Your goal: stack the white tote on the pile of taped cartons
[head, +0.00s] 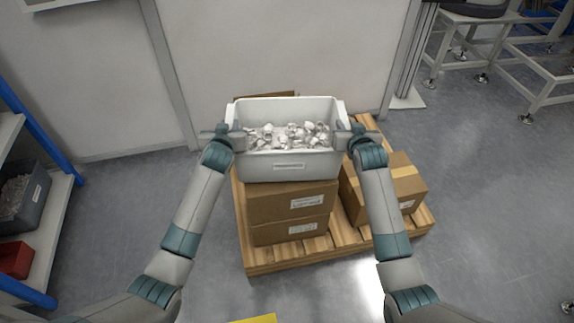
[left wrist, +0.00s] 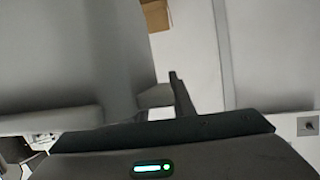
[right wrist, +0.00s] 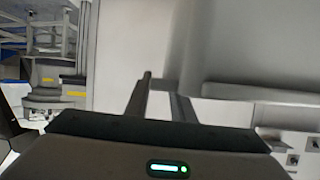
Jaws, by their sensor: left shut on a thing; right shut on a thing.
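The white tote (head: 289,167), full of small pale parts, is between my two arms in the head view. It appears upright over the pile of taped cartons (head: 280,207); I cannot tell whether it touches them. My left gripper (head: 232,139) is shut on the tote's left end and my right gripper (head: 345,138) on its right end. The tote's grey-white wall fills much of the left wrist view (left wrist: 60,55) and the upper right of the right wrist view (right wrist: 250,45). The tote hides the top of the pile behind it.
The cartons stand on a wooden pallet (head: 262,260). Another taped carton (head: 398,187) sits at the pallet's right. A blue-framed shelf (head: 50,225) with a grey bin (head: 28,200) and a red bin (head: 16,260) is at left. A pale wall panel (head: 275,50) stands behind.

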